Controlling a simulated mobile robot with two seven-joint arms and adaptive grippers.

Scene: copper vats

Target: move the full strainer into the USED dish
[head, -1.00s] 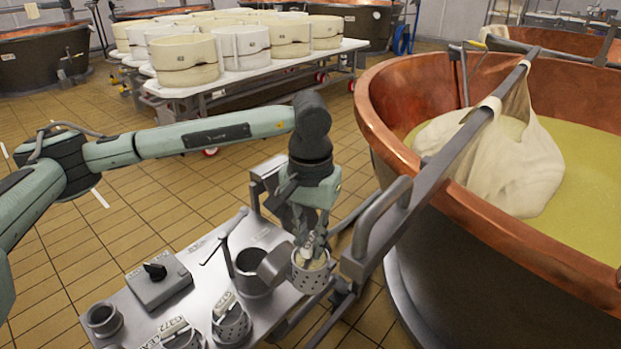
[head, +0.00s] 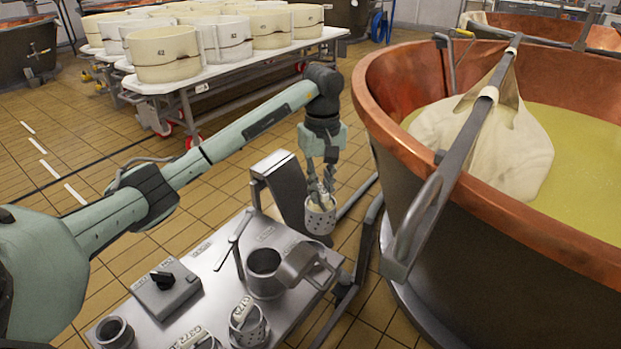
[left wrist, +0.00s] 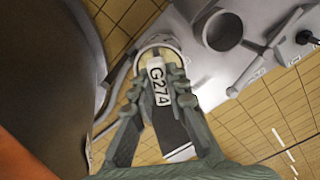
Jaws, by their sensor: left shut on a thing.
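My left gripper (head: 321,186) is shut on the tagged handle of a strainer (head: 320,217), a small pale perforated cup. It hangs upright in the air near the far right end of the steel table. In the left wrist view the gripper (left wrist: 165,90) has the G274 tag between its fingers. The strainer's rim (left wrist: 160,41) shows beyond, with pale content partly hidden. Two other tagged strainers stand at the table's front, one of them at the right (head: 249,325). I cannot read a USED label on any dish. My right gripper is not in view.
The steel table (head: 215,262) carries a knob box (head: 166,288), an open pot (head: 264,272) and a small cup (head: 115,332). A copper vat (head: 450,190) with a draped cloth (head: 490,135) is at right.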

